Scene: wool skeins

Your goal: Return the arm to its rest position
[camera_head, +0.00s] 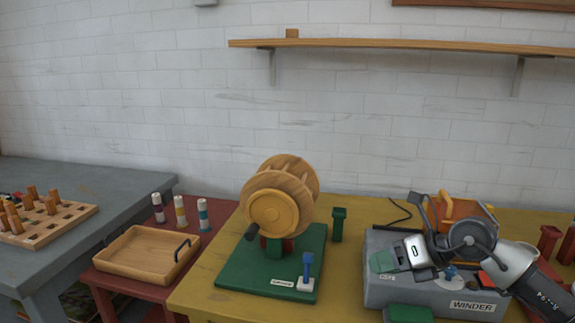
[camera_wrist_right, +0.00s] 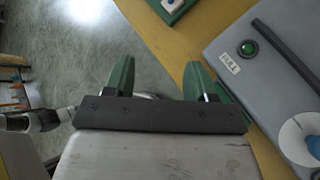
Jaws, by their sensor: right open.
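My right gripper (camera_head: 384,261) is over the left part of the grey winder box (camera_head: 375,293) in the head view, with its arm coming in from the right. In the right wrist view, the two green fingers of this gripper (camera_wrist_right: 160,78) are apart with nothing between them. The winder box (camera_wrist_right: 235,88) lies to the right there, with a green button (camera_wrist_right: 248,48) beside a small label. The gripper and arm hide part of the box top. My left gripper is in neither view.
A wooden reel (camera_head: 273,213) stands on a green base (camera_head: 250,271) on the yellow table (camera_head: 205,291). A green post (camera_head: 338,225) stands beside it. A wooden tray (camera_head: 132,264) and several spools (camera_head: 180,211) are on the red table at left. A shelf (camera_head: 400,44) runs along the wall.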

